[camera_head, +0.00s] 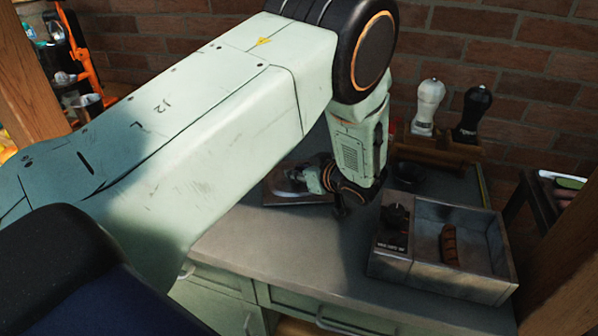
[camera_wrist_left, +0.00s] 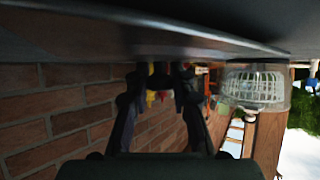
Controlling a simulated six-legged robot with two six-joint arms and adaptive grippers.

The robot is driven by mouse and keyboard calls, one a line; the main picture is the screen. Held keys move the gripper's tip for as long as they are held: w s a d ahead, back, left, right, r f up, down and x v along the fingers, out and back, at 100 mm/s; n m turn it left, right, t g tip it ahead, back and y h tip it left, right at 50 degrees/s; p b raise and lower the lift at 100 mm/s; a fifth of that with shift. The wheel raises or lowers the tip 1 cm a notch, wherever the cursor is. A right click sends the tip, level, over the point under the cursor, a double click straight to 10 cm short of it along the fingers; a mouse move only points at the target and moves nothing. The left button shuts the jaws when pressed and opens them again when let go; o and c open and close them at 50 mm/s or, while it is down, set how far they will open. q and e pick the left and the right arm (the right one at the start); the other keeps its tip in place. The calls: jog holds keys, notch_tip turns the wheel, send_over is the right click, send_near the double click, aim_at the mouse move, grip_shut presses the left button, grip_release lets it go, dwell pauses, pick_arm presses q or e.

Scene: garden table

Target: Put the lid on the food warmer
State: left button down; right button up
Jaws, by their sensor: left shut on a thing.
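The food warmer (camera_head: 388,265) is a grey metal box with a black knob on its left panel, at the right of the counter in the head view. Its top is open and a brown sausage (camera_head: 449,245) lies inside. The lid (camera_head: 290,187), a grey metal piece with a dark edge, is left of the warmer, apart from it. My left gripper (camera_head: 328,188) is shut on the lid, at its right side. The gripper partly hides it, and I cannot tell whether it touches the counter. The gripper's dark fingers (camera_wrist_left: 160,85) show in the wrist view. My right gripper is not in view.
A white mill (camera_head: 428,105) and a black mill (camera_head: 471,113) stand in a wooden rack behind the warmer. A brick wall closes the back. The counter's front part (camera_head: 285,250) is clear. A clear container (camera_wrist_left: 255,86) shows in the wrist view.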

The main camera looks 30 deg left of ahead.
pick_arm(q)
jog(key=shift+s, duration=0.15)
jog(key=c, duration=1.6)
grip_release()
jog(key=shift+a+f, duration=0.1)
jog(key=o, duration=0.5)
jog(key=shift+c, duration=0.2)
